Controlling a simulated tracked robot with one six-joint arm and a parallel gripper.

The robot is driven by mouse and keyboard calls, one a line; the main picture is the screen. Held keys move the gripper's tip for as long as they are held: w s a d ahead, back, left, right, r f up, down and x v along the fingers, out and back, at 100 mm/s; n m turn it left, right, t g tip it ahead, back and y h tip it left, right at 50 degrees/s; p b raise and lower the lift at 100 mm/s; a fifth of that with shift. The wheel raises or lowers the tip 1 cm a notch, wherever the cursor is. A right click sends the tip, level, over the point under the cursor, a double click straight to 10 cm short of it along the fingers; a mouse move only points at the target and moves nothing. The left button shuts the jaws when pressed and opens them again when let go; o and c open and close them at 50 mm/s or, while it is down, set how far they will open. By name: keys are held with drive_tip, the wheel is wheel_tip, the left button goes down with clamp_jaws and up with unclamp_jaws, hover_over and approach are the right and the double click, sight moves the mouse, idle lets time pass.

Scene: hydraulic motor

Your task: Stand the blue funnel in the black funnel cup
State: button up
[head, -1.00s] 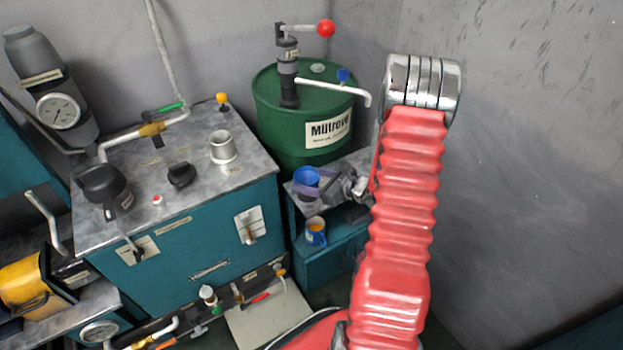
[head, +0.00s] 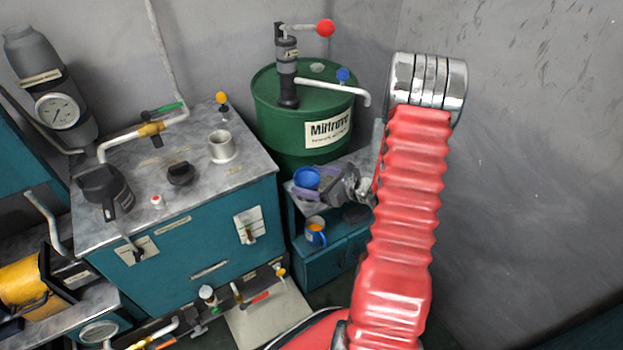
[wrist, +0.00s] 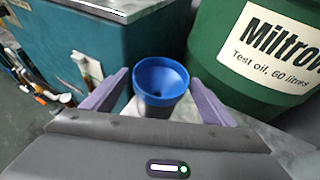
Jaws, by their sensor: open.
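The blue funnel (wrist: 151,78) stands upright, wide mouth up, in the middle of the wrist view. In the head view the funnel (head: 306,178) is on the grey top of the low teal stand beside the green drum. My gripper (wrist: 159,80) is open, with one purple finger to each side of the funnel and a visible gap to it. The dark part under the funnel's rim (wrist: 158,110) may be the black funnel cup; I cannot tell whether the funnel sits in it. My gripper hides the funnel's base.
The green oil drum (head: 279,125) stands close behind the funnel. The teal cabinet (head: 180,240) is to its left. An orange-filled mug (head: 315,232) and a dark round thing (head: 356,213) are on the lower step. The grey wall is at right.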

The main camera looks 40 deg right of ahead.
drive_tip(key=v, duration=1)
drive_tip(key=shift+s, duration=0.3)
drive_tip(key=shift+d+r, duration=0.1)
drive_tip(key=shift+d, duration=0.05)
drive_tip(key=s+a+r+n+g+y, duration=0.1)
drive_tip(key=a+r+n+g, duration=0.3)
drive_tip(key=a, duration=0.4)
drive_tip(key=s+a+r+n+g+y, duration=0.1)
drive_tip(key=a+r+n, duration=0.4)
drive_tip(key=a+n, duration=0.2)
drive_tip(key=s+a+r+n+g+y, duration=0.1)
drive_tip(key=a+r+n+g, duration=0.3)
drive_tip(key=a, duration=0.4)
drive_tip(key=s+a+r+n+t+h, duration=0.1)
drive_tip(key=s+a+r+n+h, duration=0.2)
drive_tip(key=s+r+n, duration=0.2)
drive_tip(key=s+a+r+n+t+h, duration=0.1)
drive_tip(key=s+r+n+h, duration=0.3)
drive_tip(key=n, duration=0.8)
wheel_tip(320, 180, up, 2)
drive_tip(key=shift+s+a+r, duration=0.2)
drive_tip(key=shift+s+a, duration=0.65)
drive_tip(key=shift+a, duration=0.05)
